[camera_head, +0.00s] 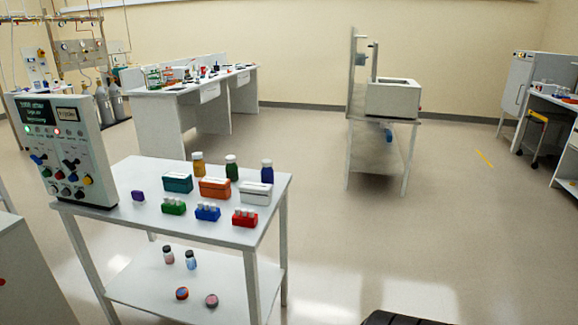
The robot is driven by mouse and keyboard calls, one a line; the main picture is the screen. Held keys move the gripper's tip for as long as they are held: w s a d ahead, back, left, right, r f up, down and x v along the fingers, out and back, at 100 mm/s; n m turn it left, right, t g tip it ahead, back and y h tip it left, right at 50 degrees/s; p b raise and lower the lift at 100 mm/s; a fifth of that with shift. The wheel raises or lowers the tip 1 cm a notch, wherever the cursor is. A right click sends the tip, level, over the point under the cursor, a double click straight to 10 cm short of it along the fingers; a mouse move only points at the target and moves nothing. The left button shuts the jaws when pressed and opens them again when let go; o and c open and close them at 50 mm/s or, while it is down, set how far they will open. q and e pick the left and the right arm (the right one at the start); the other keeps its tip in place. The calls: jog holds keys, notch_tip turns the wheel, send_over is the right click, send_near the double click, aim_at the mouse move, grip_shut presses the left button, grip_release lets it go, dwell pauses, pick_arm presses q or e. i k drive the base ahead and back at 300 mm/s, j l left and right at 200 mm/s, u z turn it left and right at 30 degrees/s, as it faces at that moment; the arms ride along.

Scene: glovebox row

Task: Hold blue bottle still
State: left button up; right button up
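A dark blue bottle (267,173) with a white cap area stands upright at the back right of the white two-level table's top (140,215). A green bottle (232,168) and an amber bottle (198,166) stand to its left. A white box (256,193) sits just in front of it. A small bottle with bluish contents (191,261) stands on the lower shelf. Neither of my grippers shows in the head view, and nothing is touching the blue bottle.
A teal box (177,183), an orange box (214,188) and green, blue and red vial racks (208,211) crowd the tabletop. A control panel (67,150) stands at its left end. Open floor (350,240) lies to the right. Benches stand farther back.

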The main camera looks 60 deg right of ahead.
aim_at(266, 173)
jog(key=z, duration=1.5)
